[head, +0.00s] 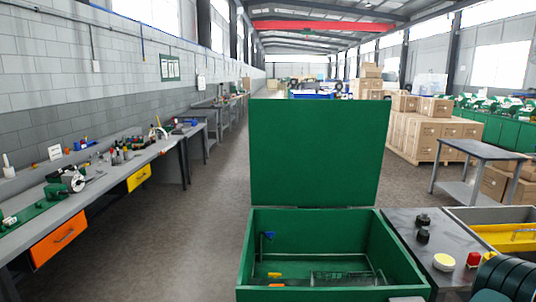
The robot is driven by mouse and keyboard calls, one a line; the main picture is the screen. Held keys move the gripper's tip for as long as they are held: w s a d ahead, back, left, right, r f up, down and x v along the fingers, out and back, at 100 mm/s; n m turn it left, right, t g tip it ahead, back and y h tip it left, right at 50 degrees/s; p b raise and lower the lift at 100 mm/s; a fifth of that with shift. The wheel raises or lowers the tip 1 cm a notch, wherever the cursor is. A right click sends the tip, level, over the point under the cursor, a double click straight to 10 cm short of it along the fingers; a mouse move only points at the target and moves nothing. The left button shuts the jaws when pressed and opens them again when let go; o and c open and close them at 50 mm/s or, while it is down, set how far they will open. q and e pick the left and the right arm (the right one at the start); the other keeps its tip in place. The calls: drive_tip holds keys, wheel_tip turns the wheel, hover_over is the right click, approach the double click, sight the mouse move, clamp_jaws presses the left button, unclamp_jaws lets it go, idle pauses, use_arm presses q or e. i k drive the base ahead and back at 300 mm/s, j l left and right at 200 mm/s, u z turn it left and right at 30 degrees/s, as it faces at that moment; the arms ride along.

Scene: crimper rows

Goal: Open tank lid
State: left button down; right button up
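The green tank (246,262) stands in front of me at the bottom centre, its near side cut off by the frame edge. Its green lid (315,152) stands upright along the tank's back edge, so the tank is open from above. Inside I see a small blue part (268,235) on a thin stem, a grey mesh-like piece (342,277), and small yellow and orange pieces near the floor. Neither of my grippers can be made out in this view.
A dark ribbed part (510,278) fills the bottom right corner. A workbench (112,176) runs along the left wall. The floor (195,225) between is clear.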

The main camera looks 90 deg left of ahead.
sight(304, 152)
drive_tip(key=k+j, duration=0.2)
drive_tip(key=j, duration=0.25)
drive_tip(key=k+j, duration=0.2)
drive_tip(key=j, duration=0.25)
drive_tip(key=k+j, duration=0.2)
drive_tip(key=j, duration=0.3)
drive_tip(key=k+j, duration=0.2)
drive_tip(key=j, duration=0.25)
drive_tip(key=k+j, duration=0.2)
drive_tip(key=j, duration=0.25)
drive_tip(key=k+j, duration=0.2)
drive_tip(key=j, duration=0.25)
drive_tip(key=k+j, duration=0.25)
drive_tip(key=j, duration=0.25)
drive_tip(key=k+j, duration=0.2)
drive_tip(key=j, duration=0.25)
